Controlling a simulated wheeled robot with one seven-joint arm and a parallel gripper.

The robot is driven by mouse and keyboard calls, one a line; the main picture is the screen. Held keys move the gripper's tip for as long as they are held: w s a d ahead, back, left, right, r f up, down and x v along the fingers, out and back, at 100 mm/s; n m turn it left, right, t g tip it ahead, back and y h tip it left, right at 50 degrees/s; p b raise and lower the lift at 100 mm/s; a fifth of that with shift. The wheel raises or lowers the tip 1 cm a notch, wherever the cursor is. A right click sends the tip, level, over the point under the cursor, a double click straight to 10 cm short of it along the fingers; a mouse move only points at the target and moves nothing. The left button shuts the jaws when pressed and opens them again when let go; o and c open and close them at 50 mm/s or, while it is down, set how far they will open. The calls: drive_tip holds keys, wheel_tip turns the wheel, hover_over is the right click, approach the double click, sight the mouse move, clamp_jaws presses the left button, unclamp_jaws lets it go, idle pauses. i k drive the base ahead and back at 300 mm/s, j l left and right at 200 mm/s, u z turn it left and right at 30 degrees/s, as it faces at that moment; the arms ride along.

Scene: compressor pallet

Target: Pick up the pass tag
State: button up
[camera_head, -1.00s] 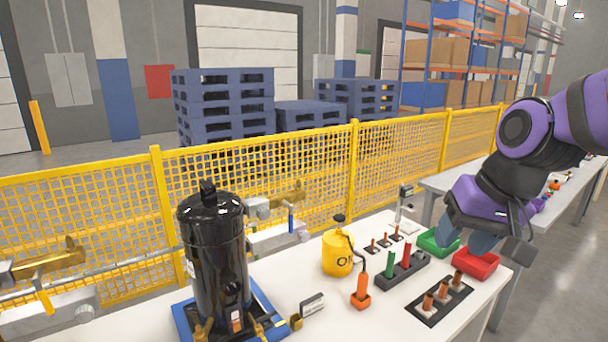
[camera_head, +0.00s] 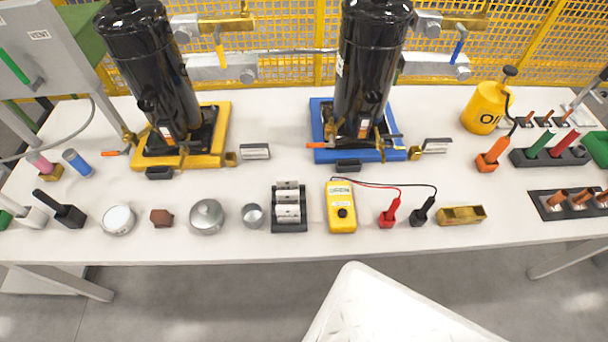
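A dark rack (camera_head: 522,158) at the right of the bench holds an upright green piece (camera_head: 540,141) and an upright red piece (camera_head: 566,139), side by side. The green one may be the pass tag, but no lettering on it can be read, so I cannot be sure. Nothing touches the two pieces. My gripper and arm are outside the current view.
A yellow bottle (camera_head: 483,108) and an orange-handled tool (camera_head: 493,155) stand left of the rack. A dark tray with copper pieces (camera_head: 538,206) lies in front. Two black compressors (camera_head: 155,75) (camera_head: 366,75) stand further left. A yellow fence (camera_head: 285,62) runs behind.

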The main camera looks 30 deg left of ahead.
sight(286, 214)
drive_tip(key=u, duration=1.6)
